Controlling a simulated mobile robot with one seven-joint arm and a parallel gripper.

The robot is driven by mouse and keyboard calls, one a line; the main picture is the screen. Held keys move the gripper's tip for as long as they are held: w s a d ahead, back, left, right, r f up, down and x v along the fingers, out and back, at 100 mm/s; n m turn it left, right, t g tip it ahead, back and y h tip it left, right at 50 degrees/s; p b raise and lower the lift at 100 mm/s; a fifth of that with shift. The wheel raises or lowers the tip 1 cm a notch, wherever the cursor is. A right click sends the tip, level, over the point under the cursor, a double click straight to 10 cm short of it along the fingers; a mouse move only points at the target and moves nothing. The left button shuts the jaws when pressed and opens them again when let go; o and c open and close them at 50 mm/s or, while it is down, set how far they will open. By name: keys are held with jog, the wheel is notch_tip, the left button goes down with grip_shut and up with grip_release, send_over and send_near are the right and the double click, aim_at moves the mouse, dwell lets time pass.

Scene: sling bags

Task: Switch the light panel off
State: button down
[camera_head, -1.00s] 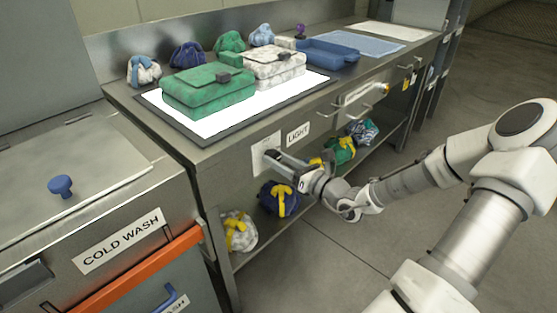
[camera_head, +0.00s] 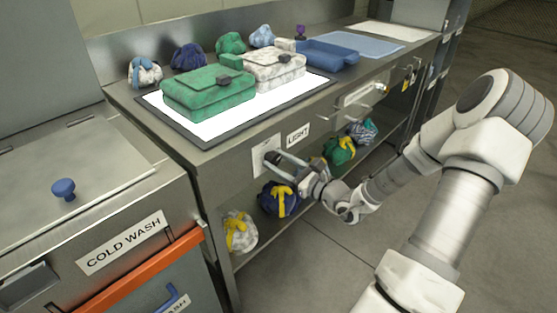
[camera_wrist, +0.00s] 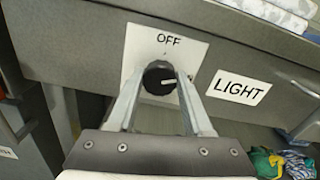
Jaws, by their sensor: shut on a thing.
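The light panel (camera_head: 207,127) is a flat panel set in the steel counter, glowing bright white. Its switch is a round black knob (camera_wrist: 158,82) with a white pointer mark, on a white plate (camera_wrist: 195,50) on the counter's front. The plate reads OFF above the knob; the pointer lies roughly sideways, towards the right, not up at OFF. My gripper (camera_wrist: 159,76) is shut on the knob, one finger on each side.
A LIGHT label (camera_head: 298,134) is right of the plate. A green bag (camera_head: 208,92) and a white patterned bag (camera_head: 273,68) rest on the panel. Several bundled bags, including a navy one (camera_head: 277,200), sit on the shelf below. Open floor lies to the right.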

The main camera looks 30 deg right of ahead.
jog(key=n+b, duration=0.1)
jog(key=n, duration=0.2)
jog(key=n+b, duration=0.1)
jog(key=n, duration=0.2)
jog(key=shift+f+n, duration=0.2)
jog(key=shift+n, duration=0.1)
jog(key=n, duration=0.3)
jog(key=shift+r, duration=0.1)
jog(key=shift+n, duration=1.7)
jog(key=shift+c, duration=1.5)
grip_release()
jog(key=shift+s, duration=0.1)
jog(key=p+v, duration=0.2)
jog(key=v, duration=1.5)
jog(key=shift+p, duration=0.3)
